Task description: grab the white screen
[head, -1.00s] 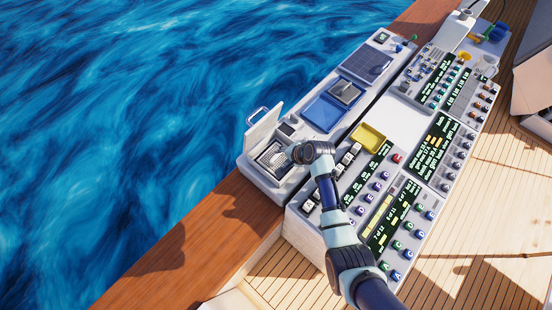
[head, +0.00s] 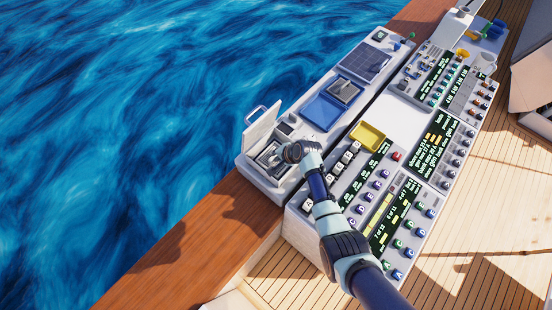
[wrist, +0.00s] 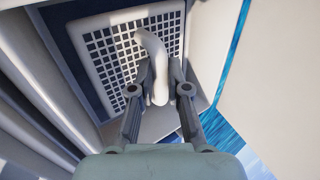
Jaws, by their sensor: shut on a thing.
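The white screen (wrist: 112,52) is a pale square panel with a grid of dark square holes, and it fills the upper middle of the wrist view. A curved white handle (wrist: 152,45) stands out from it. My gripper (wrist: 160,78) is shut on this handle, with one finger on each side. In the head view my gripper (head: 274,161) reaches into the open engine hatch at the left end of the console. There my wrist and fingers hide most of the screen.
The raised hatch lid (head: 263,127) stands open on the hatch's left side. A blue tray (head: 323,112) and a yellow tray (head: 368,136) lie beyond my wrist. A console with knobs and displays (head: 405,215) lies to the right. Water is on the left.

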